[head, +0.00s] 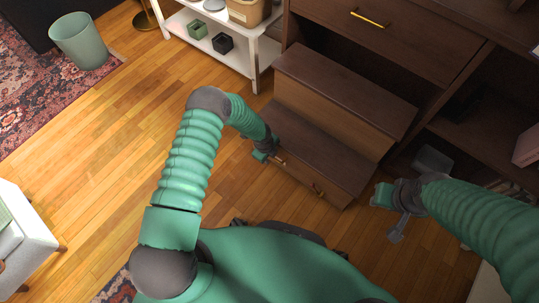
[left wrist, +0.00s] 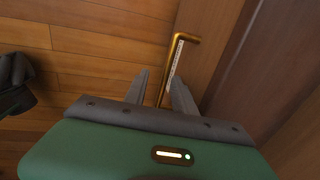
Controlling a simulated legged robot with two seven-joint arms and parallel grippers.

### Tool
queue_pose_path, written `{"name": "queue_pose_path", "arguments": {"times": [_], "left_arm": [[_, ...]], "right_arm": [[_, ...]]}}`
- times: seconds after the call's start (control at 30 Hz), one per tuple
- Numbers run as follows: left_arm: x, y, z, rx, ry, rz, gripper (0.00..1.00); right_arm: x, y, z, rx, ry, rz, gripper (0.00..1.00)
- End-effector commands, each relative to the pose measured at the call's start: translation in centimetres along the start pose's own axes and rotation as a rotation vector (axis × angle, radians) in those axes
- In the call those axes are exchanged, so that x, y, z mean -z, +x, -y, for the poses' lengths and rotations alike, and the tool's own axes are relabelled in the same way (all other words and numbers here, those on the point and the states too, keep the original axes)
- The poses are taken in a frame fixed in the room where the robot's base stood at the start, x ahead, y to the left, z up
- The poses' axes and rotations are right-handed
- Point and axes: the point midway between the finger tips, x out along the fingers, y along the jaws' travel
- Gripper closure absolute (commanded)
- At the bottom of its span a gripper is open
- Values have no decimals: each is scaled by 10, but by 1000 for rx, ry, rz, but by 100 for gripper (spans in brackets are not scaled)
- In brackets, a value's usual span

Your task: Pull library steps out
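The library steps (head: 320,140) are dark brown wooden steps with two treads, standing on the floor against a dark cabinet. Their low front has two brass handles; the right handle (head: 318,190) is free. My left gripper (head: 276,157) is at the left handle. In the left wrist view this brass handle (left wrist: 173,65) passes between the two grey fingers of my left gripper (left wrist: 160,80). The fingers are apart, with visible gaps to the bar. My right gripper (head: 395,215) is right of the steps, apart from the right handle; its finger opening is unclear.
The dark cabinet (head: 400,45) rises behind, with a drawer and open shelves. A white shelf unit (head: 235,60) stands left of the steps. A green bin (head: 79,42) is far left, and a white seat (head: 22,240) is lower left. Wooden floor left of the steps is clear.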

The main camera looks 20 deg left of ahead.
Motion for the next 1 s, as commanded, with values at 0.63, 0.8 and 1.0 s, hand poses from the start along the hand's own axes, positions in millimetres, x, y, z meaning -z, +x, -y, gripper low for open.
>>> {"name": "queue_pose_path", "arguments": {"times": [0.63,0.8,1.0], "left_arm": [[-1,-127,2,2,0,0,68],[-1,-158,1,0,0,0,68],[0,-168,-1,-1,-1,-1,68]], "right_arm": [[17,-72,0,0,0,0,67],[20,-86,0,0,0,0,67],[21,-89,0,0,0,0,67]]}}
